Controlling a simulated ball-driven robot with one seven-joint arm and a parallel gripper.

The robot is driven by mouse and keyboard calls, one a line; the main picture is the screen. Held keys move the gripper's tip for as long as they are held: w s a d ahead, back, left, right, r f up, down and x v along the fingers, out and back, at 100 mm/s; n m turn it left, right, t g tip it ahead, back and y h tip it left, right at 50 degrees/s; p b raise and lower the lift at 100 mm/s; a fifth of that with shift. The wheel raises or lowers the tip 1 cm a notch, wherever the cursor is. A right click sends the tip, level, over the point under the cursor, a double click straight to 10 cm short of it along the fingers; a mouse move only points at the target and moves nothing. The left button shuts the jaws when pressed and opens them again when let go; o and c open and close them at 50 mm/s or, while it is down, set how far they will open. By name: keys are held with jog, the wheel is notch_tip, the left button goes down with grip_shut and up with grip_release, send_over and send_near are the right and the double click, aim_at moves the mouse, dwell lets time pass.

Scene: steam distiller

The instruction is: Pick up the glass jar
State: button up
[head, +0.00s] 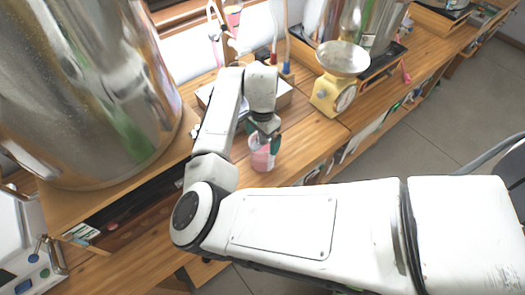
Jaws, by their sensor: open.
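A small glass jar (261,160) with pink contents stands on the wooden bench, just below my gripper. My gripper (266,139) is over the jar and points down at it. The jaws are open, with green-tipped fingers at about the jar's upper part. I cannot tell whether the fingers touch the glass. My arm's wrist hides part of the area above the jar.
A large shiny metal vessel (85,90) stands at the left. A yellow kitchen scale (335,90) with a metal bowl is to the right of the jar. A pale box (281,97) lies behind my wrist. Bare wooden bench (309,138) is free right of the jar.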

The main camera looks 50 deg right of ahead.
jog(key=shift+f, duration=0.9)
jog(key=c, duration=1.7)
jog(key=shift+c, duration=0.3)
jog(key=shift+r, duration=0.15)
